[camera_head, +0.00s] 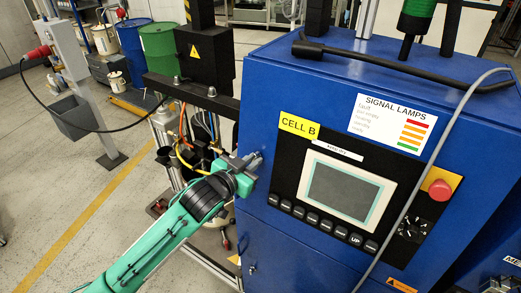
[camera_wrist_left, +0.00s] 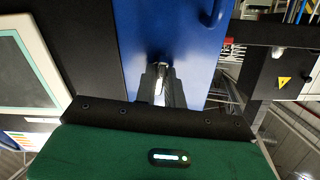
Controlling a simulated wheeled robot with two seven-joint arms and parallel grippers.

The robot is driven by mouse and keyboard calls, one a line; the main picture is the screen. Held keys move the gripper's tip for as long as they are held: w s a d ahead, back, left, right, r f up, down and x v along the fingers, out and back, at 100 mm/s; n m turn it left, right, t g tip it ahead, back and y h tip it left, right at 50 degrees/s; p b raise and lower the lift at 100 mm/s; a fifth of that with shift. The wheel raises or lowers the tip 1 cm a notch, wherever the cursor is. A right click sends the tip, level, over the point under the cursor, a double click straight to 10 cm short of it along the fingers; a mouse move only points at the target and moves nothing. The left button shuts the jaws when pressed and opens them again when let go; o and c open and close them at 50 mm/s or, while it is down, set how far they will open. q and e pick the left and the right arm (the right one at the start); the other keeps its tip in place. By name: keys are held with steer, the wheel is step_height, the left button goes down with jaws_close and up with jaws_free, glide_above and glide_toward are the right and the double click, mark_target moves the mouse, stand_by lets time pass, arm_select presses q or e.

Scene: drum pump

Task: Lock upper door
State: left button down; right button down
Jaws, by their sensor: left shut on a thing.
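The blue cabinet's upper door (camera_head: 258,113) carries the CELL B label and a black panel with a screen. It looks closed in the head view. My left gripper (camera_head: 252,166) is at the door's left edge, beside the black panel. In the left wrist view, the gripper (camera_wrist_left: 161,88) is shut on a small silver lock piece (camera_wrist_left: 159,80) against the blue door face (camera_wrist_left: 180,30). The fingers hide most of this piece, so I cannot tell its turn. My right gripper is not in view.
A lower door (camera_head: 290,262) with a small lock (camera_head: 252,268) is below. A red emergency button (camera_head: 440,189) and a hanging grey cable (camera_head: 408,205) are on the right. A black bar (camera_head: 180,88) with hoses stands left of the cabinet. Open floor (camera_head: 50,170) lies farther left.

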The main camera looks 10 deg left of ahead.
arm_select(q)
steer(key=shift+n+p, duration=0.6)
steer(key=shift+n, duration=0.4)
steer(key=c, duration=1.3)
jaws_free()
